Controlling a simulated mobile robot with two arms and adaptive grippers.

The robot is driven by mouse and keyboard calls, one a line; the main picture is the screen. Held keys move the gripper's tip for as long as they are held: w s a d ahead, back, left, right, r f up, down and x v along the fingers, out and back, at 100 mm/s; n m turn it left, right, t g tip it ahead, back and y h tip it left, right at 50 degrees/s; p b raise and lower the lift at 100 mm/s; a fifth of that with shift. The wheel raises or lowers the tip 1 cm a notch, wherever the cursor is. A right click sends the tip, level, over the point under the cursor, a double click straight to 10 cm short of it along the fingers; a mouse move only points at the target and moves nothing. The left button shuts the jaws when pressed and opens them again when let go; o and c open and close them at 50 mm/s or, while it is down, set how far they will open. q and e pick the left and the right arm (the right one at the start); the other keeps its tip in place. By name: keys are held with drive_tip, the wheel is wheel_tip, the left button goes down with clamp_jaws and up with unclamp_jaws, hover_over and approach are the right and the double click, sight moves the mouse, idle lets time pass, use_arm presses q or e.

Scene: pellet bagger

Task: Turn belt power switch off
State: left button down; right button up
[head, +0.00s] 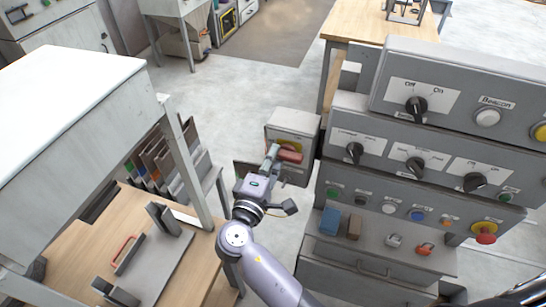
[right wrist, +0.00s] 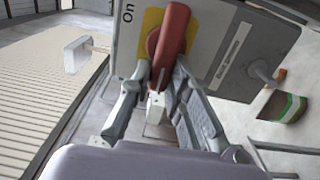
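A red switch handle (head: 289,155) sits on the front of a small grey box (head: 293,124) left of the control panel. In the right wrist view the red handle (right wrist: 170,42) lies over a yellow plate (right wrist: 150,20), with "On" printed to its left; the other label is too blurred to read surely. My right gripper (head: 274,156) is at the handle. Its fingers (right wrist: 162,72) stand on both sides of the handle and appear closed on it. I cannot read a belt power label on this box.
The control panel (head: 455,68) with black knobs and coloured buttons stands right of my arm. A wooden workbench (head: 75,250) with metal parts and a white-topped frame (head: 60,85) stand at the left. Open floor (head: 235,90) lies beyond the box.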

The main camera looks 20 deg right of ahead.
drive_tip(key=o, duration=0.4)
